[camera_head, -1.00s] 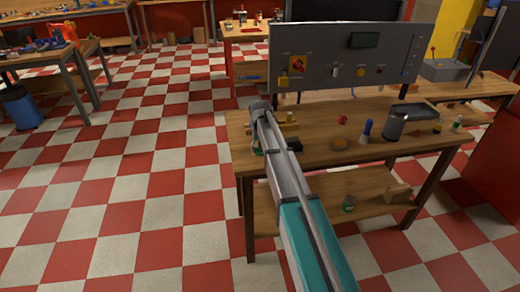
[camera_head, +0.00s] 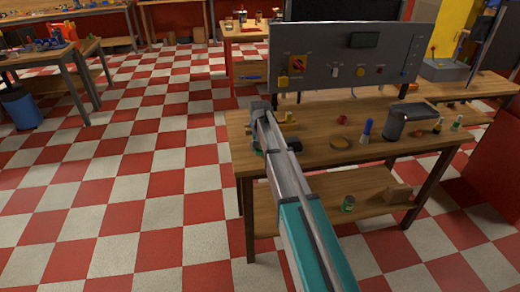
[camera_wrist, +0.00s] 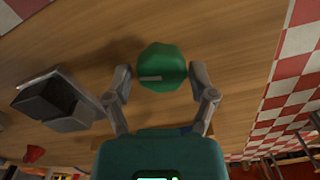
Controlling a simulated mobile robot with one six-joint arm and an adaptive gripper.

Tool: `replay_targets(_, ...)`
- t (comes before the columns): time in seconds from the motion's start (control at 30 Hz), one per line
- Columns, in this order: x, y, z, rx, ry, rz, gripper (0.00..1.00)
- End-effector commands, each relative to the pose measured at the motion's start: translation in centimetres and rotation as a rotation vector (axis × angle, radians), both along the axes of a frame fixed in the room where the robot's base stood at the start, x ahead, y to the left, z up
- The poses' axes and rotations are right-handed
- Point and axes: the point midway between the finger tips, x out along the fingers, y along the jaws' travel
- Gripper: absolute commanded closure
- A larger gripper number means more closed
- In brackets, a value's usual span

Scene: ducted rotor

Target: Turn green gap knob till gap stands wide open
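The green knob (camera_wrist: 162,66) shows in the wrist view, with a pale mark on its face. My gripper (camera_wrist: 160,74) has one finger on each side of the knob. The fingers stand apart, with a narrow space visible at the left finger; I cannot tell whether the right finger touches. In the head view, my arm covers most of the knob, and a small green patch (camera_head: 258,151) shows at the left of the table. The gap that the knob sets cannot be made out.
A grey cylinder with a dark flat top (camera_head: 394,124), a blue-topped item (camera_head: 366,130) and a red knob (camera_head: 342,120) stand to the right. A dark blocky part (camera_wrist: 58,103) lies left of my gripper.

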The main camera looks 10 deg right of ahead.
Motion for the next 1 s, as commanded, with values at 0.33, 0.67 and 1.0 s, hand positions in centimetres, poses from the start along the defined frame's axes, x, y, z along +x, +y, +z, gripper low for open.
replay_targets(0.33,0.05,0.06,0.01,0.001,-0.001,0.001,0.05)
replay_targets(0.67,0.06,0.07,0.02,0.002,-0.002,0.023,0.05)
replay_targets(1.0,0.06,0.07,0.02,0.002,-0.001,0.171,0.05)
